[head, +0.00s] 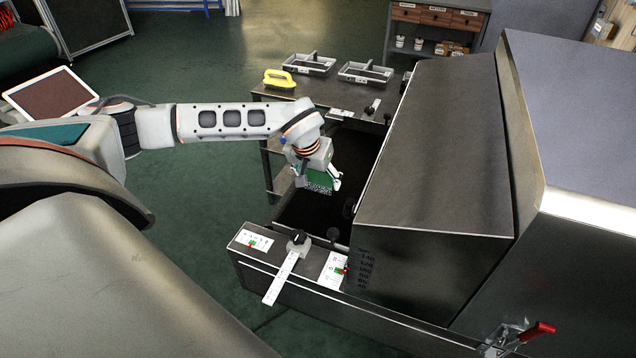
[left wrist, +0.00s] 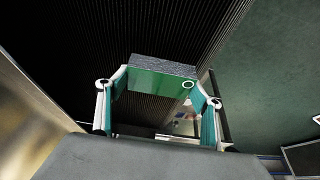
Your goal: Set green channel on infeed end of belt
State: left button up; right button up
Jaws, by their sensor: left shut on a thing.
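My left gripper (head: 318,184) is shut on the green channel (head: 320,178) over the dark belt (head: 300,215) at the dryer's open end. The channel has a green face and a speckled grey side. In the left wrist view, the channel (left wrist: 160,80) sits between the two fingers of my left gripper (left wrist: 158,100), with the ribbed belt (left wrist: 75,50) behind it. I cannot tell whether the channel touches the belt or hangs just above it. My right gripper is not in view.
The metal dryer hood (head: 435,150) stands close on the right. A black clamp knob and white ruler (head: 281,278) sit on the front rail (head: 300,280). A dark side table (head: 345,95) behind holds two trays (head: 366,73) and a yellow-handled tool (head: 279,79). Green floor lies left.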

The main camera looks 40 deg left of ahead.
pick_arm(q)
jog(key=shift+f, duration=0.85)
jog(key=shift+f, duration=0.2)
jog(key=o, duration=1.2)
jog(key=shift+r, duration=0.3)
jog(key=p+v, duration=0.1)
jog(key=v, duration=1)
jog(key=shift+s+d+r, duration=0.1)
jog(key=shift+s+r, duration=0.1)
jog(key=shift+r, duration=0.1)
